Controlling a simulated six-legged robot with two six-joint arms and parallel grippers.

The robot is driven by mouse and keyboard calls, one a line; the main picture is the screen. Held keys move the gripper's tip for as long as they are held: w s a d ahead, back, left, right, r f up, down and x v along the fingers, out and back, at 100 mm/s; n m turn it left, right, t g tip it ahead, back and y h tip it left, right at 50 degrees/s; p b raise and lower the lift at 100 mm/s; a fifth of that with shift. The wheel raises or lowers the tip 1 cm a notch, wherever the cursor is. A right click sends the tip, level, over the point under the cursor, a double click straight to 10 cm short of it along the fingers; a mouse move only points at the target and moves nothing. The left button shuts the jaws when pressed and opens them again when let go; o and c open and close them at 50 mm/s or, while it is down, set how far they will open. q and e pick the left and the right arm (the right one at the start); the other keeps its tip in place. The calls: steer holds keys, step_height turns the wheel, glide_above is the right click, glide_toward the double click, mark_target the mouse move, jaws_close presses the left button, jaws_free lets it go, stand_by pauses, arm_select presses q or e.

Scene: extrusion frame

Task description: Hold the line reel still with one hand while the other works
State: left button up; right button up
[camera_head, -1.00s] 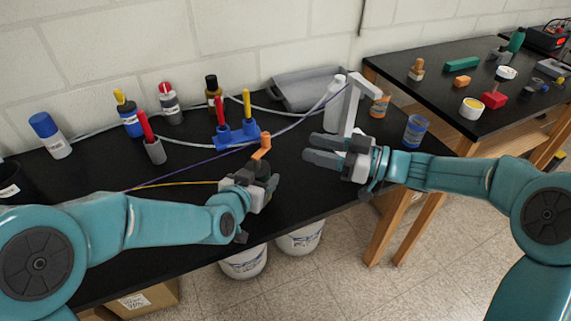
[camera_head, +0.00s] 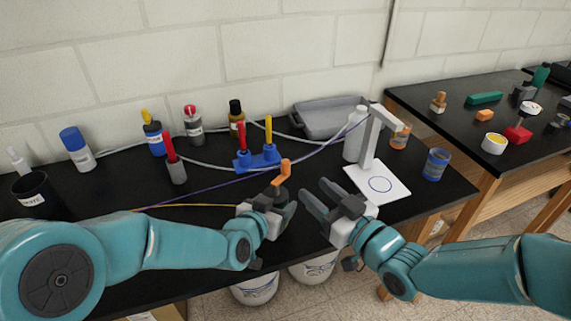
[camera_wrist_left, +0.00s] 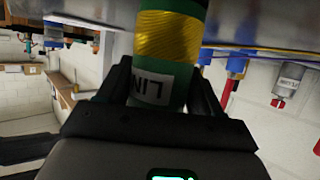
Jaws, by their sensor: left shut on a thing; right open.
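The line reel (camera_wrist_left: 168,40) fills the top middle of the left wrist view: a green body wound with shiny yellow line, with a white label. My left gripper (camera_head: 280,208) is shut on its green body, and its fingers hide most of the reel in the head view. An orange crank-shaped part (camera_head: 283,171) sticks up just above that gripper. A yellow line (camera_head: 190,206) runs left from there across the black table. My right gripper (camera_head: 324,196) is open and empty, just right of the left gripper and apart from it.
A white stand (camera_head: 370,145) on a plate with a blue ring stands right of my right gripper. A blue holder (camera_head: 257,158) with red and yellow handles, several bottles and a grey tray (camera_head: 325,118) line the back of the black table. White buckets (camera_head: 255,289) stand below its front edge.

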mark_target(289, 167)
steer(key=x, duration=1.1)
steer(key=shift+w+a+f, duration=0.1)
steer(key=shift+w, duration=0.1)
jaws_close()
